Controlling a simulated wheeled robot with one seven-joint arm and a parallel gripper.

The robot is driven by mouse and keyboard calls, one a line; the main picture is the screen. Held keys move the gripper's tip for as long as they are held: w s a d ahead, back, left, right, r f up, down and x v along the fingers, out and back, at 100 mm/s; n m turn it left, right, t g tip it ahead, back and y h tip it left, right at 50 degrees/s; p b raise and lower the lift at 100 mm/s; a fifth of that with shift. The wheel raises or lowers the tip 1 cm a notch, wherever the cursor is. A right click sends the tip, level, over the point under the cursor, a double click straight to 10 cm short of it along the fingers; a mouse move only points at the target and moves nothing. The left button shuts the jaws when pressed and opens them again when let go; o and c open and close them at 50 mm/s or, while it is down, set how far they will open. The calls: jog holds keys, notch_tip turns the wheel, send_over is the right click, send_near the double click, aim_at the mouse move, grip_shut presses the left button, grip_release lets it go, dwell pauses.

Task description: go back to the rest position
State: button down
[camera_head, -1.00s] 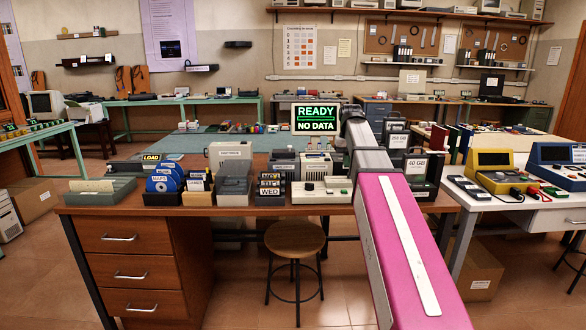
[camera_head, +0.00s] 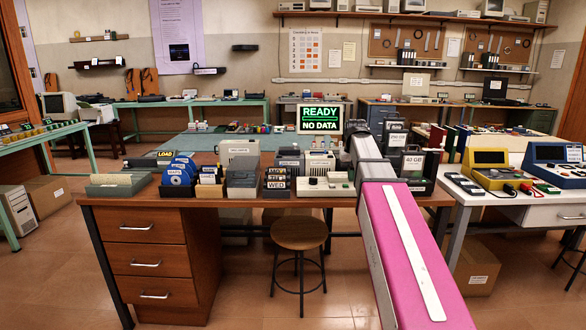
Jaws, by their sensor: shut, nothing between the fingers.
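My pink and grey arm (camera_head: 400,245) reaches from the bottom right up over the front edge of the wooden desk (camera_head: 245,201). Its grey far part (camera_head: 366,160) ends in front of the back of the desk, beside the small screen. My gripper's fingers do not show; they seem hidden behind the far part of the arm. Nothing is seen carried by the arm.
The desk holds a screen (camera_head: 320,118) reading "READY NO DATA", a tray of blue discs (camera_head: 180,172), a label block (camera_head: 277,180) and a drive (camera_head: 413,163). A stool (camera_head: 300,233) stands in front. A white table (camera_head: 500,205) is at right. Floor is clear at lower left.

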jog(key=s+a+f, duration=0.1)
jog(key=s+f, duration=0.6)
jog(key=f, duration=0.4)
jog(key=s+a+f, duration=0.1)
jog(key=s+f, duration=0.5)
jog(key=f, duration=0.6)
jog(key=s+f, duration=0.7)
jog(key=f, duration=0.4)
jog(key=shift+s+a+f, duration=0.2)
jog(key=shift+s+a, duration=0.1)
jog(key=shift+a, duration=0.1)
